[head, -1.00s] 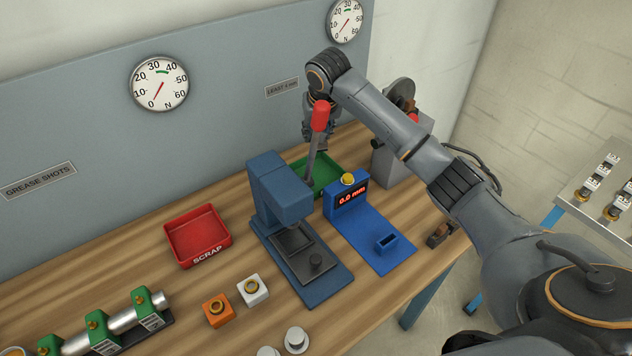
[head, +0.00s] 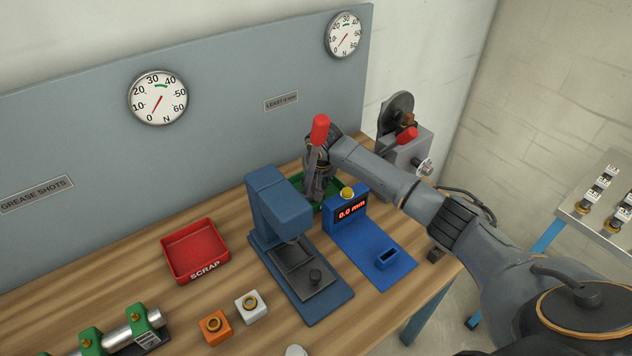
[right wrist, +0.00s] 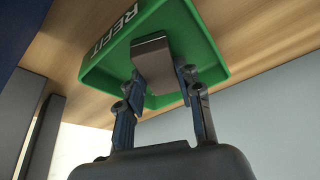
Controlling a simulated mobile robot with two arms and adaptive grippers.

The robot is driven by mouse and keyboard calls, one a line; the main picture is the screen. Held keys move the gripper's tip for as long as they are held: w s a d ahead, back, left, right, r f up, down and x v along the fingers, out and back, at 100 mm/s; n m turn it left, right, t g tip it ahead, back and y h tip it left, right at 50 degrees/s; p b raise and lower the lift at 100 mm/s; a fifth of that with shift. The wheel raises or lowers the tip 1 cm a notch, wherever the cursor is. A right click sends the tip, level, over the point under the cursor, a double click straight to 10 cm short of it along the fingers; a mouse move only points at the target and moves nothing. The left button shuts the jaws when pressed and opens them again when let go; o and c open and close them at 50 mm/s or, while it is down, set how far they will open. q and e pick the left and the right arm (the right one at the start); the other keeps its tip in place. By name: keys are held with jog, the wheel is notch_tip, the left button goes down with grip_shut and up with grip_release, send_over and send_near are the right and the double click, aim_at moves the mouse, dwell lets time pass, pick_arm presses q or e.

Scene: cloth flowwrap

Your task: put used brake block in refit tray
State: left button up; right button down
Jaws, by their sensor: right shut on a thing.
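The green refit tray (head: 298,182) stands on the bench behind the blue press, mostly hidden by the press and my right arm. In the right wrist view its label and green rim (right wrist: 205,42) show clearly. My right gripper (right wrist: 163,84) is shut on the used brake block (right wrist: 152,62), a dark grey-brown block. The block is over the tray's inside; I cannot tell whether it touches the floor. In the head view my right gripper (head: 318,190) is partly hidden behind the press lever, and the block is hidden. My left gripper is not in view.
The blue press (head: 277,200) with its red-knobbed lever (head: 320,130) stands close to my right gripper. The blue gauge (head: 350,210) reads 0.0 mm beside the tray. A red scrap tray (head: 195,250) is at left. A grey machine (head: 405,150) stands at the back right.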

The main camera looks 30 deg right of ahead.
jog(key=shift+f, duration=0.1)
jog(key=c, duration=0.9)
grip_release()
jog(key=v, duration=1.2)
jog(key=shift+b, duration=0.3)
jog(key=shift+s, duration=0.1)
